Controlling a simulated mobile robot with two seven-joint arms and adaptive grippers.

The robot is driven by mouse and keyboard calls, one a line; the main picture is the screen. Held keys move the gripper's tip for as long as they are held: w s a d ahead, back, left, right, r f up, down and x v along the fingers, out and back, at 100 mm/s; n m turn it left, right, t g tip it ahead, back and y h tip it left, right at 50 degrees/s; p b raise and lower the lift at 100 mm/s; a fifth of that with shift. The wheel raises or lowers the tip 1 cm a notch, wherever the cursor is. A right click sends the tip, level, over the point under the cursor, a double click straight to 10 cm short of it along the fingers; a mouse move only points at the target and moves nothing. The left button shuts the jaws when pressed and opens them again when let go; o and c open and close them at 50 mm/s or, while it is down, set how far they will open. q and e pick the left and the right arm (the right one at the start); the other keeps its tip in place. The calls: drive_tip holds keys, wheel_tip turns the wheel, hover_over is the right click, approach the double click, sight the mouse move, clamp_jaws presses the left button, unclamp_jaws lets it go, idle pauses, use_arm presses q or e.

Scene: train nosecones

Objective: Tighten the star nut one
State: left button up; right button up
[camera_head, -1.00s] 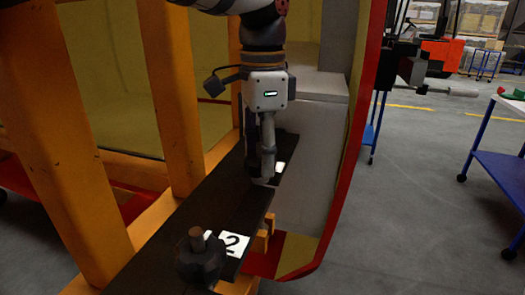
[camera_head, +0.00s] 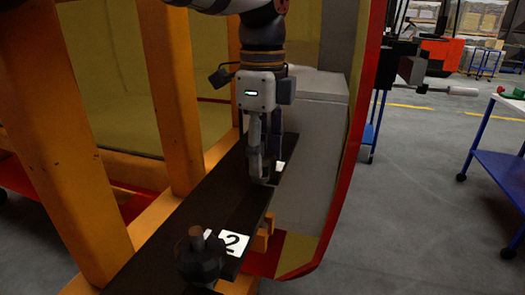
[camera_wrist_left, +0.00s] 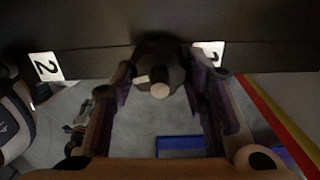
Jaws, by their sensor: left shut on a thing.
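My left gripper (camera_head: 263,176) points straight down onto the dark bar, beside a white label. In the left wrist view its fingers (camera_wrist_left: 167,105) lie on both sides of a dark star nut (camera_wrist_left: 160,55) with a pale round bolt end (camera_wrist_left: 160,90), and it is shut on the nut. This nut is hidden behind the fingers in the head view. A second dark star nut (camera_head: 200,260) with a brown bolt end sits at the near end of the bar, beside the label marked 2 (camera_head: 234,243).
The dark bar (camera_head: 215,195) runs along orange posts (camera_head: 172,95). A grey block (camera_head: 318,125) and a red-edged panel (camera_head: 357,130) stand close right of my gripper. A blue cart (camera_head: 497,175) stands farther right. Grey floor (camera_head: 420,220) between is clear.

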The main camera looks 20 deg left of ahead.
idle(0.4)
use_arm(q)
drive_tip(key=o, duration=1.1)
drive_tip(key=shift+o, duration=0.2)
wheel_tip(320, 180, up, 11)
drive_tip(key=shift+r, duration=0.5)
